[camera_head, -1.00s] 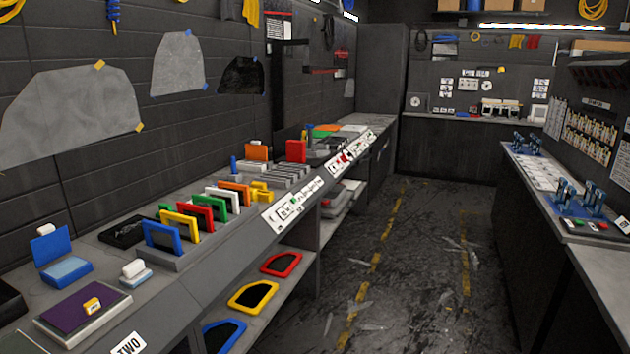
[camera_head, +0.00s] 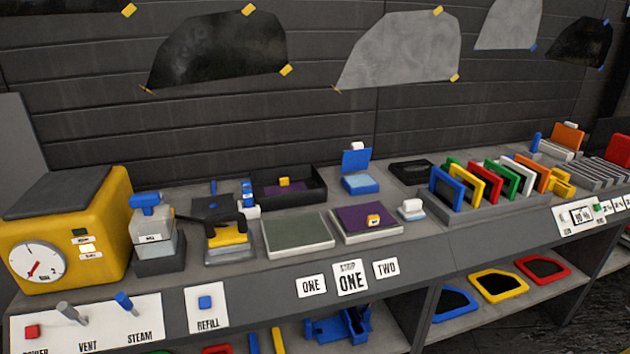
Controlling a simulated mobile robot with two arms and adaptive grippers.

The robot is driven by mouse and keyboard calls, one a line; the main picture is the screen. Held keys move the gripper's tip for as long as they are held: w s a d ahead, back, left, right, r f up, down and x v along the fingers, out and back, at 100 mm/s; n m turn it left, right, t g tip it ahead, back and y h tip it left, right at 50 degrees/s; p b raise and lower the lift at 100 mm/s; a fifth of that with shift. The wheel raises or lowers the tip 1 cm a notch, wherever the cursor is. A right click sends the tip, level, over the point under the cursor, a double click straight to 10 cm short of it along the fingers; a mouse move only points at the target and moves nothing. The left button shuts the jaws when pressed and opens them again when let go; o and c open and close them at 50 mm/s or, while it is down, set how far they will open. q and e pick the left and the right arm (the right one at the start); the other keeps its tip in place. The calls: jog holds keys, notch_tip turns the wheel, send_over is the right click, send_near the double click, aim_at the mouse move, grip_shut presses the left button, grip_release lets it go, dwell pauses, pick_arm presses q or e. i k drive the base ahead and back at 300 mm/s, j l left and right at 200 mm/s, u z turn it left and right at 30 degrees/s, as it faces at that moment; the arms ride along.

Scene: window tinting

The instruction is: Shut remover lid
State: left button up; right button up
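A small blue box (camera_head: 361,184) with a light blue top sits at the back of the bench in the head view. Its blue lid (camera_head: 356,160) stands upright at the rear edge, open, with a white knob on top. It is the only lidded box I see standing open; I see no label naming it remover. Neither of my grippers is in view.
A purple pad (camera_head: 352,221) with a small yellow block and a white-handled block (camera_head: 410,209) sit in front of the box. A black tray (camera_head: 289,185) is to its left. Colored frames (camera_head: 447,190) stand in a rack to its right. A yellow machine (camera_head: 70,230) stands far left.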

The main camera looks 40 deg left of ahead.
aim_at(357, 159)
jog(key=u, duration=0.85)
jog(key=i+l+u, duration=0.25)
